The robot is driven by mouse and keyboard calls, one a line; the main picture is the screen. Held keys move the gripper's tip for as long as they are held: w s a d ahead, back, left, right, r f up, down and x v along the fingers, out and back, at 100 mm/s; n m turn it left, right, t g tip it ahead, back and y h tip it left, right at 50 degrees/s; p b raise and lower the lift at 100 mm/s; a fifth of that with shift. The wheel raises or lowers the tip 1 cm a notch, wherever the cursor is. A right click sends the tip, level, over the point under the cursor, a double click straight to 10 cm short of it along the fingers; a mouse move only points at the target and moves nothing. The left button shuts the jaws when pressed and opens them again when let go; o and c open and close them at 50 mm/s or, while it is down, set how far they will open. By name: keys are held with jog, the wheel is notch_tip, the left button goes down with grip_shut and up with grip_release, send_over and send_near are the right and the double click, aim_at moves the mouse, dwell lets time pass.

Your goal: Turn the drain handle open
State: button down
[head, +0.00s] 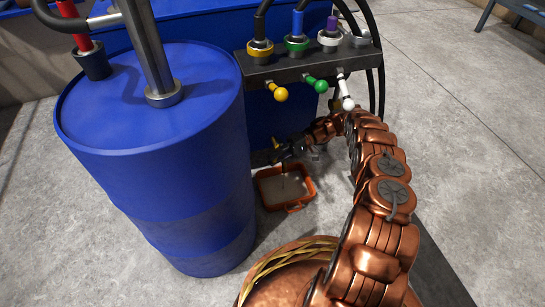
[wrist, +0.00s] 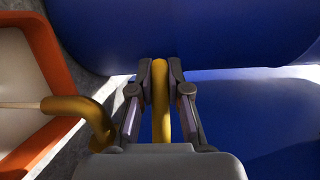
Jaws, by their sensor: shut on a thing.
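The yellow drain handle (wrist: 160,110) stands between my gripper's two fingers in the wrist view, against the blue drum surface. My gripper (wrist: 160,72) is shut on it, one finger on each side. A curved yellow spout (wrist: 88,112) shows left of the fingers. A thin tan streak runs from its mouth over the orange tray, like a stream of liquid. In the head view my gripper (head: 281,153) is low beside the blue machine, with a small yellow tip (head: 276,143) showing at it. The rest of the handle is hidden there.
An orange tray (head: 264,206) with pale contents sits on the floor below my gripper. A large blue barrel (head: 175,165) stands close on the left. A dark manifold (head: 310,67) with yellow, green and white levers hangs above. Open floor lies to the right.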

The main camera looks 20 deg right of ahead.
dwell(0.7)
jog(key=c, duration=1.1)
grip_release()
jog(key=shift+d, duration=0.1)
jog(key=shift+w+a+r, duration=0.1)
jog(key=shift+a, duration=0.1)
jog(key=shift+a+m+t+p, duration=0.1)
jog(key=shift+m+t+p, duration=0.4)
jog(key=shift+p, duration=0.4)
